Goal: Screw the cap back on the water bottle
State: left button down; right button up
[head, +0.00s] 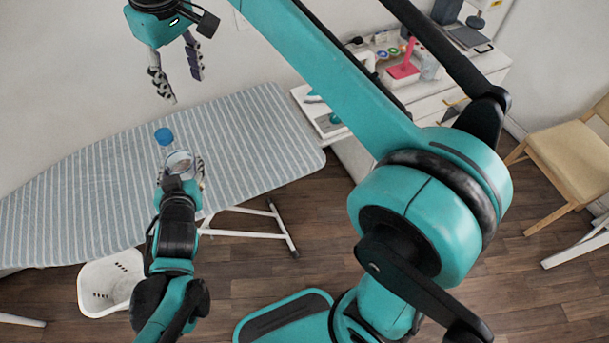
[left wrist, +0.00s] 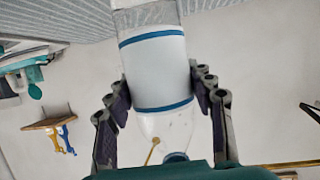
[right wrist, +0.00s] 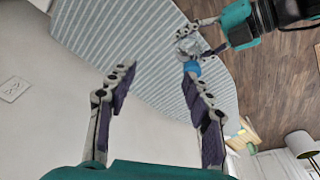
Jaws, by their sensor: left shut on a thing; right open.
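A clear water bottle (head: 180,162) with a white, blue-edged label (left wrist: 155,72) is held above the striped ironing board (head: 255,130). My left gripper (head: 181,172) is shut around its body; both fingers flank it in the left wrist view (left wrist: 160,95). The blue cap (head: 163,136) is at the bottle's neck end and also shows in the right wrist view (right wrist: 192,68). I cannot tell whether it is seated on the neck. My right gripper (head: 183,88) is open and empty above the cap, with a gap between them.
A white basket (head: 112,285) stands on the floor below the board. A white cabinet (head: 440,92) with sewing items is behind my right arm. A wooden chair (head: 570,160) is at the far right. Most of the ironing board is bare.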

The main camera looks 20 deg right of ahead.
jog(key=s+d+f+m+t, duration=0.2)
jog(key=s+d+f, duration=0.3)
jog(key=f, duration=0.3)
jog(key=s+d+f+m+t, duration=0.1)
jog(key=s+d+f+m, duration=0.1)
jog(key=s+d+f, duration=0.2)
jog(key=s+d+f+m+t, duration=0.2)
jog(key=s+d+f, duration=0.3)
jog(key=d+f, duration=0.4)
notch_tip(320, 180, down, 4)
jog(key=shift+s+r+m+t+h, duration=0.2)
jog(key=shift+s+m+t+h, duration=0.1)
jog(key=shift+s+m+h, duration=0.1)
